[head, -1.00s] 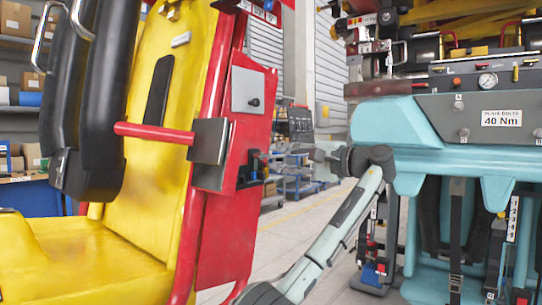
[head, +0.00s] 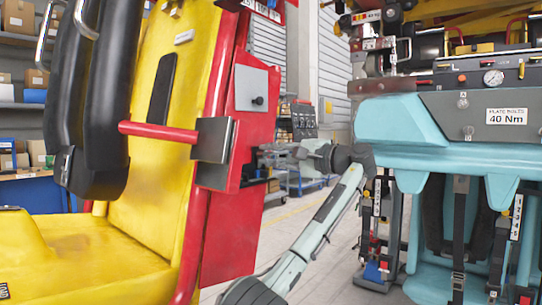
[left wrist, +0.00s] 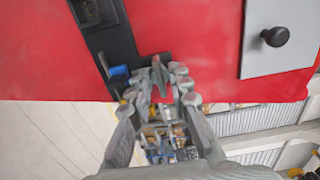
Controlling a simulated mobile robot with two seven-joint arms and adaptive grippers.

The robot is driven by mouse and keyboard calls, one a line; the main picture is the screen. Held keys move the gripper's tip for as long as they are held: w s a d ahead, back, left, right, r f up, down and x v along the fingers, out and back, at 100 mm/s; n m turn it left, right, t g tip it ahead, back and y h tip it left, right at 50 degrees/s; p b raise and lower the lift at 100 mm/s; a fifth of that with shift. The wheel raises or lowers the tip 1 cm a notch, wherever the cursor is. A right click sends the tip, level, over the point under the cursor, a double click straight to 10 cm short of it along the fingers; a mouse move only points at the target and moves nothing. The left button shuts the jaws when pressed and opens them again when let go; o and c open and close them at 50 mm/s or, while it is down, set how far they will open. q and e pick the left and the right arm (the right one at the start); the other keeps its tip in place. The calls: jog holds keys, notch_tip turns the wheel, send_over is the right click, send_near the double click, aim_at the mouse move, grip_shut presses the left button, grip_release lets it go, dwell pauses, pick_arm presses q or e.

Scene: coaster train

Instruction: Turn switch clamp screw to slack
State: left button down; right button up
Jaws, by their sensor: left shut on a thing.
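The switch is a dark bracket (left wrist: 108,40) on the red side panel of the yellow seat, with a small blue part (left wrist: 118,74) beside my fingers in the left wrist view. In the head view my left gripper (head: 268,154) reaches leftward to the panel's right edge and covers most of the switch. My right gripper is out of view.
A grey plate with a black knob (head: 258,100) is on the red panel (head: 232,230) above the switch. A red bar with a dark square pad (head: 212,140) sticks out to its left. A teal unit (head: 400,125) stands right of my arm. Open floor lies between.

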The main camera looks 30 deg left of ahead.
pick_arm(q)
jog(key=shift+n+b, duration=3.95)
jog(key=shift+n, duration=12.85)
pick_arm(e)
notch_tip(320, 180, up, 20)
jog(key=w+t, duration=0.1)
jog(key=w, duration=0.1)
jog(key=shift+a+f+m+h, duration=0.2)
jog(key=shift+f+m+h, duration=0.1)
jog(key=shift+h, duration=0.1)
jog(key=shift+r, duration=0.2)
